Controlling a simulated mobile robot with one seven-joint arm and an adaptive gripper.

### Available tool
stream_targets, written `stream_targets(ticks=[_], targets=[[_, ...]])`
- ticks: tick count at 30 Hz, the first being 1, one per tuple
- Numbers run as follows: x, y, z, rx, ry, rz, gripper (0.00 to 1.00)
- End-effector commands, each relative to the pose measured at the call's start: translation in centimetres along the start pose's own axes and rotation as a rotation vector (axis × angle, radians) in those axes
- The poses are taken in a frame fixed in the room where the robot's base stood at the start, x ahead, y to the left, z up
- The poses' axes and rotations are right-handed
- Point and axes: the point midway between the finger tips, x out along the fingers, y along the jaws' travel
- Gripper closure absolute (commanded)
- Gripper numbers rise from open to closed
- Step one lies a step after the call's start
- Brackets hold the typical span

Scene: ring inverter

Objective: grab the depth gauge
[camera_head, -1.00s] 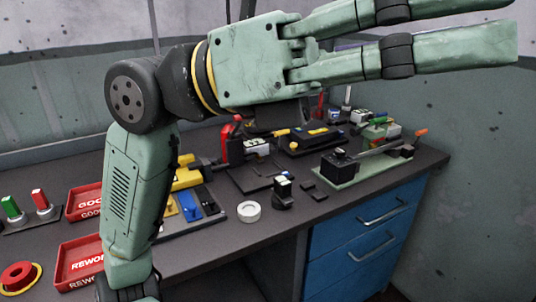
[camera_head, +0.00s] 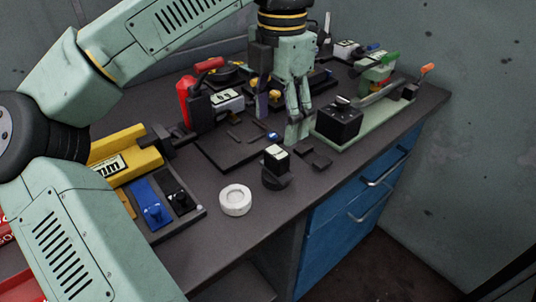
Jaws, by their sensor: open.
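No readable label picks out the depth gauge. A small upright dark block with a pale top (camera_head: 277,158) stands on a dark foot near the table's front edge and may be it. A yellow piece marked "mm" (camera_head: 125,160) lies at the left, partly behind my arm. My gripper (camera_head: 298,125) points down over the back middle of the table, beyond and slightly right of the dark block. It is open, with nothing visible between its fingers. Its fingers overlap in this view, so their height above the table is hard to judge.
A white ring (camera_head: 235,200) lies near the front edge. A black box (camera_head: 339,122) on a green plate stands right of my gripper. A red-handled device (camera_head: 190,98) stands at the left rear. Blue and black pieces sit in a tray (camera_head: 205,211).

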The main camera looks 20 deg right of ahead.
Motion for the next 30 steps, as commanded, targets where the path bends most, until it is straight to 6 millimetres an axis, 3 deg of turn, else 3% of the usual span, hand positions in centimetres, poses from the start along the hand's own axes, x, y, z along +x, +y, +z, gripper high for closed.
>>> stream_targets(ticks=[4,11,21,30], targets=[[2.5,0.0,0.0,0.002,-0.002,-0.005,0.38],[4.3,0.0,0.0,0.003,-0.004,-0.004,0.38],[8.7,0.4,0.1,0.004,-0.005,-0.005,0.38],[9.1,0.4,0.1,0.003,-0.005,-0.004,0.4]])
